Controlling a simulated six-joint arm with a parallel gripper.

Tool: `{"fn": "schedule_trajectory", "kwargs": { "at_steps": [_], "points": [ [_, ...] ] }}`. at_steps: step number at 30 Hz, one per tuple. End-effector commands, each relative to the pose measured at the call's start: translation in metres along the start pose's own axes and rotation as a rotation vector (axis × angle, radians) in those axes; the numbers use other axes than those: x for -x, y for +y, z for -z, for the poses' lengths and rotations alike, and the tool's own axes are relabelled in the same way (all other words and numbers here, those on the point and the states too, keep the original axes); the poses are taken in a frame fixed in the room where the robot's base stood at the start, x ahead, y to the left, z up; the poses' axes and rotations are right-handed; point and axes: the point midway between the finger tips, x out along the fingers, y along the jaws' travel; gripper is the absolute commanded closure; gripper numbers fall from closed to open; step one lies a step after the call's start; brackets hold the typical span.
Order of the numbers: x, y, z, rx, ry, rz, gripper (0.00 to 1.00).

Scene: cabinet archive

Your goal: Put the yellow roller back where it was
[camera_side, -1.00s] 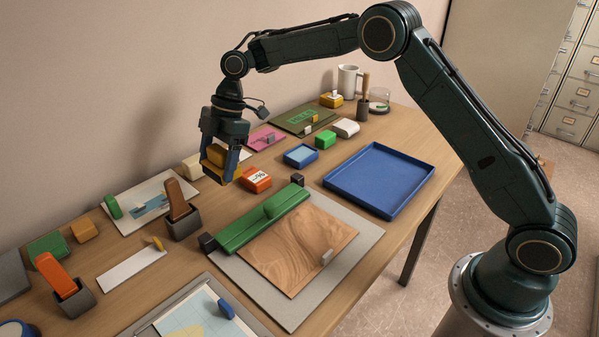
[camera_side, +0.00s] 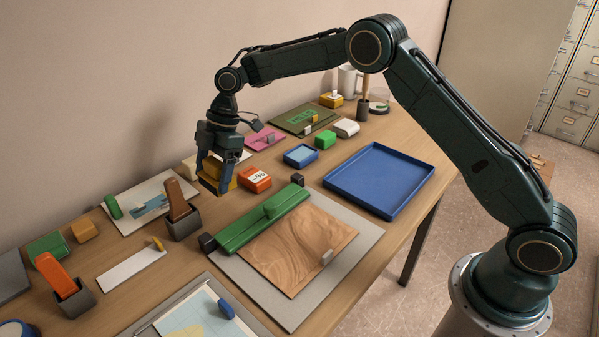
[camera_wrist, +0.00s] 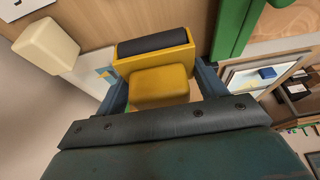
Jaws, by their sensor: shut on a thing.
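The yellow roller (camera_side: 212,172) is between the fingers of my gripper (camera_side: 217,185), which is shut on it. In the wrist view the yellow roller (camera_wrist: 160,84) shows a yellow grip block and a yellow body with a dark strip along its far side. The blue-grey fingers of my gripper (camera_wrist: 160,92) stand at its left and right sides. The roller is low over the rear part of the table; I cannot tell whether it touches the surface.
An orange-red block with a white label (camera_side: 255,179) stands close on the right. A cream block (camera_wrist: 46,43) is near on the left in the wrist view. The green bar (camera_side: 262,218) on the grey board lies in front. A blue tray (camera_side: 380,170) is farther right.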

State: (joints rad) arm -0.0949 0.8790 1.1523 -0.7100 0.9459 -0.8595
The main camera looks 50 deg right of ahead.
Motion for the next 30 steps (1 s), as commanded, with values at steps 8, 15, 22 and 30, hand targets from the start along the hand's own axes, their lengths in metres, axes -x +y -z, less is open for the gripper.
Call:
{"fn": "schedule_trajectory", "kwargs": {
  "at_steps": [8, 15, 22, 30],
  "points": [
    [-0.028, -0.001, -0.011, 0.0, 0.0, 0.003, 0.51],
    [-0.047, 0.0, -0.019, 0.0, -0.001, 0.001, 0.51],
    [-0.048, 0.0, -0.02, 0.001, -0.001, -0.001, 0.51],
    [-0.051, 0.0, -0.021, 0.0, -0.001, 0.0, 0.2]
  ]
}}
